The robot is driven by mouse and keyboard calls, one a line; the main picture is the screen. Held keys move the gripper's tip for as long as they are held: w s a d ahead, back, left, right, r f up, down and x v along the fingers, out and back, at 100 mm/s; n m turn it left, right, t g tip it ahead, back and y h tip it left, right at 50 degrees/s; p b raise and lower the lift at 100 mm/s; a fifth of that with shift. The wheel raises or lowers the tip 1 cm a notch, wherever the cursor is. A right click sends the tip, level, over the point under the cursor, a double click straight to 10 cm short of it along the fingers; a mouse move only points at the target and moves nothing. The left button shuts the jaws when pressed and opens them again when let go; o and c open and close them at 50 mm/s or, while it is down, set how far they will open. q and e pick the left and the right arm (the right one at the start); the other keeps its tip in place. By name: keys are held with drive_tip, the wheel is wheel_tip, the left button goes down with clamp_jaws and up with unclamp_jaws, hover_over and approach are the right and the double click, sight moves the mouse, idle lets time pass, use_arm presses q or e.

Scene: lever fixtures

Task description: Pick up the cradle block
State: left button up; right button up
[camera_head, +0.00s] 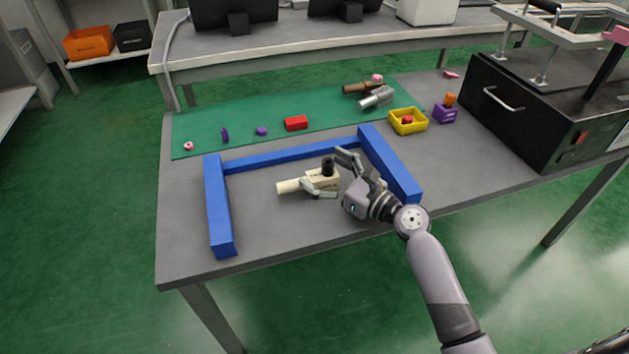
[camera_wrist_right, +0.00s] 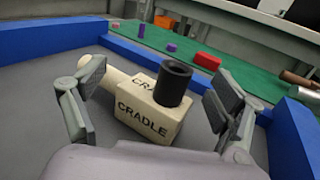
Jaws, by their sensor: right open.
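The cradle block (camera_wrist_right: 150,112) is a cream block marked CRADLE, with a black upright cylinder on top and a round cream bar out of its far left side. In the head view the cradle block (camera_head: 298,184) lies on the grey table inside a blue frame (camera_head: 218,205). My right gripper (camera_wrist_right: 160,95) is open, with one finger on each side of the block and gaps between them and it. In the head view my right gripper (camera_head: 330,172) reaches in from the right, and its hand hides part of the block's right end. My left gripper is not in view.
A green mat (camera_head: 255,112) behind the frame bears a red block (camera_head: 296,123) and small purple and pink pieces. A yellow bin (camera_head: 408,121) and a purple holder (camera_head: 445,112) stand to the right. A large black box (camera_head: 535,110) fills the table's right end.

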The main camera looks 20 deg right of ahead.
drive_tip(key=c, duration=2)
